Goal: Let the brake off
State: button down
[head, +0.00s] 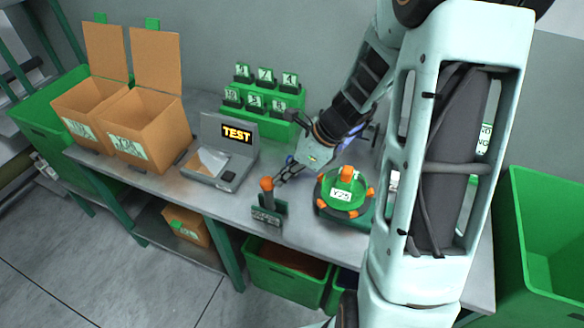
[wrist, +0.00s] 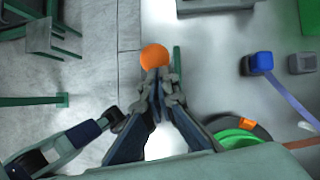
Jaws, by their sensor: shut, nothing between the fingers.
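A lever with an orange knob (head: 267,184) stands upright at the table's front edge, on a dark green bracket with a small label plate (head: 265,216) that is too small to read surely. My gripper (head: 281,180) is shut and empty, right beside the knob on its right. In the wrist view the orange knob (wrist: 155,57) sits just beyond my closed fingertips (wrist: 158,82); I cannot tell whether they touch. A green reel (head: 335,203) with orange knobs and a Y25 label stands right of the lever; its edge shows in the wrist view (wrist: 238,138).
A grey unit with a TEST display (head: 237,132) and two open cardboard boxes (head: 142,125) stand to the left. A green stepped rack (head: 266,98) with numbered tags is behind. Green bins (head: 285,273) sit below the table (head: 215,204). Some table surface left of the lever is clear.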

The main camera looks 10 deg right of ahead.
jog(key=a, duration=0.1)
jog(key=w+p, duration=0.1)
jog(key=w+a+p, duration=0.1)
jog(key=shift+a+r+h, duration=0.3)
jog(key=shift+a, duration=0.05)
jog(key=shift+w+a+f+p, duration=0.2)
jog(key=shift+w+a, duration=0.25)
jog(key=shift+a, duration=0.2)
jog(key=shift+w+a+f+p, duration=0.1)
jog(key=shift+w+a+p, duration=0.05)
jog(key=shift+w+a, duration=0.4)
jog(key=shift+a, duration=0.1)
jog(key=shift+r, duration=0.1)
jog(key=w+a+p+v, duration=0.1)
jog(key=p+v, duration=0.1)
jog(key=v, duration=1.1)
jog(key=shift+r, duration=0.35)
jog(key=shift+w, duration=0.15)
